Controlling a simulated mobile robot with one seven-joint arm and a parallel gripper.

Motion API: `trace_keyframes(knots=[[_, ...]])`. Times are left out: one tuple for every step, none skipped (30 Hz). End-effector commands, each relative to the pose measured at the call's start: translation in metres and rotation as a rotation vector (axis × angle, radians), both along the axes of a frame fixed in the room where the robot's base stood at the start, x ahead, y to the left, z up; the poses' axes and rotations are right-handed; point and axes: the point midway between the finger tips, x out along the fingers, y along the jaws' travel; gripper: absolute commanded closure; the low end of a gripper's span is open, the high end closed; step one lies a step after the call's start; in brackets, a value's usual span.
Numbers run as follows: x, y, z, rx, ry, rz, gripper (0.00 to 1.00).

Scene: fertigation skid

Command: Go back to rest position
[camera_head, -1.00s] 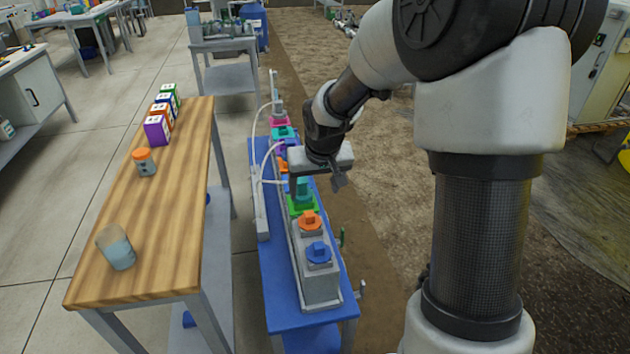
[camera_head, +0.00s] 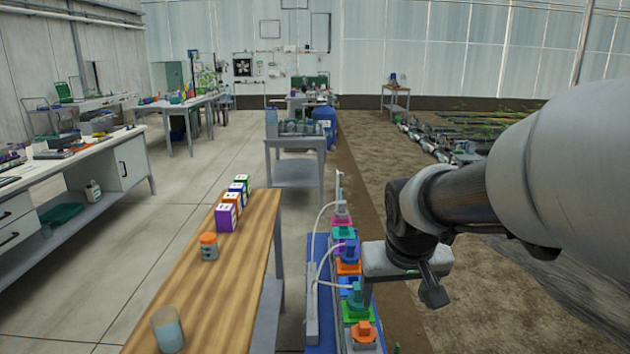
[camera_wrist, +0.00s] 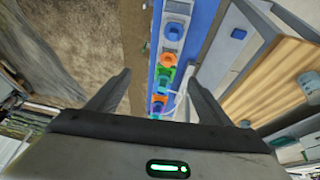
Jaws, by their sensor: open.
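My gripper (camera_head: 402,292) hangs above the right side of the blue skid bench (camera_head: 318,335). Its two fingers are apart, with nothing between them. In the wrist view, my gripper (camera_wrist: 160,85) shows both fingers spread and empty, with the row of coloured fittings some way beyond. The row includes an orange fitting (camera_head: 364,333), a green one (camera_head: 357,312) and a pink one (camera_head: 342,220). The gripper looks clear of them, but the exact gap cannot be told. The near end of the bench is outside the head view.
A wooden table (camera_head: 238,300) to the left holds a beaker (camera_head: 167,331), an orange-lidded jar (camera_head: 209,247) and several coloured boxes (camera_head: 227,217). White hoses (camera_head: 319,235) rise beside the fittings. A grey cart (camera_head: 296,172) stands beyond. Bare soil lies right.

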Motion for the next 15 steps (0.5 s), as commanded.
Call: trace_keyframes(knots=[[-0.023, 0.001, 0.016, -0.002, -0.018, -0.002, 0.28], [-0.036, 0.001, 0.022, -0.001, -0.022, -0.003, 0.28], [-0.051, 0.001, 0.028, 0.002, -0.027, -0.005, 0.28], [-0.061, 0.001, 0.032, 0.006, -0.030, -0.006, 0.28], [-0.071, 0.001, 0.035, 0.010, -0.033, -0.005, 0.28], [-0.083, 0.002, 0.038, 0.014, -0.037, -0.003, 0.28], [-0.091, 0.002, 0.040, 0.019, -0.040, -0.004, 0.28], [-0.099, 0.003, 0.042, 0.026, -0.043, -0.003, 0.28], [-0.108, 0.004, 0.044, 0.033, -0.047, -0.002, 0.28], [-0.116, 0.005, 0.044, 0.037, -0.049, 0.001, 0.28], [-0.122, 0.005, 0.045, 0.042, -0.051, 0.002, 0.28], [-0.131, 0.006, 0.046, 0.050, -0.055, 0.005, 0.28], [-0.137, 0.007, 0.046, 0.056, -0.057, 0.007, 0.28], [-0.143, 0.008, 0.047, 0.063, -0.059, 0.009, 0.28], [-0.151, 0.009, 0.046, 0.072, -0.063, 0.012, 0.28]])
